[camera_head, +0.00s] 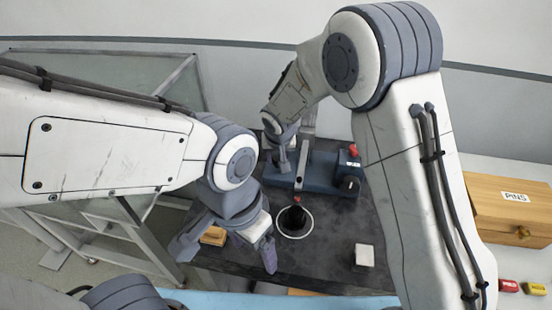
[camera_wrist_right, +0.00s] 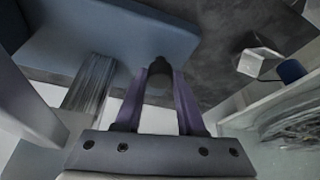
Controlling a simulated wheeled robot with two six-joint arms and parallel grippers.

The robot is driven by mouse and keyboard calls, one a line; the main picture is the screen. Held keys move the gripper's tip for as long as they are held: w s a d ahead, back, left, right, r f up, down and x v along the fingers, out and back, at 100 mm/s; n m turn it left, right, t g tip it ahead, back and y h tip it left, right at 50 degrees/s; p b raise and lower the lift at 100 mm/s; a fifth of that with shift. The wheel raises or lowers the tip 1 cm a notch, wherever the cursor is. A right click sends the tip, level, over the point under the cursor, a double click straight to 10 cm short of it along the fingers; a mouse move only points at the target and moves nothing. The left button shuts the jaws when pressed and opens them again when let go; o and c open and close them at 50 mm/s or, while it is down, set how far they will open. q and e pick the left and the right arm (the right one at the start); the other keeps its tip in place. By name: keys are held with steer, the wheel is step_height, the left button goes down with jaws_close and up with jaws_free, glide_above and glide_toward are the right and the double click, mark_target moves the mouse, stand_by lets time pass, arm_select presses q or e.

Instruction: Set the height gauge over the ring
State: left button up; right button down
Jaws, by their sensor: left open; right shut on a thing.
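The ring (camera_head: 309,227) is a pale circle lying flat on the dark table, with a black piece inside it. A blue block-like body with an upright metal bar, seemingly the height gauge (camera_head: 325,176), is behind the ring; a small red tip shows at the ring's far edge. Its blue body also shows in the right wrist view (camera_wrist_right: 110,35). My right gripper (camera_head: 289,167) is at the blue body, shut on a dark knob-like part (camera_wrist_right: 158,68); the exact grip is partly hidden. My left gripper (camera_head: 227,254) is open, left of the ring, and looks empty.
A wooden block (camera_head: 213,236) lies by my left fingers. A white block (camera_head: 364,255) stands right of the ring. A wooden box marked PINS (camera_head: 507,208) and red and yellow pieces (camera_head: 508,286) are at right. The table is bare between ring and white block.

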steer(key=c, duration=0.9)
jaws_free()
steer(key=shift+a+r, duration=0.1)
steer(key=shift+a, duration=0.2)
steer(key=o, duration=0.4)
steer(key=shift+a, duration=0.1)
steer(key=shift+d, duration=0.2)
steer(key=v, duration=1)
steer(key=shift+r+b, duration=0.15)
steer(key=shift+b, duration=0.3)
steer(key=shift+s, duration=0.1)
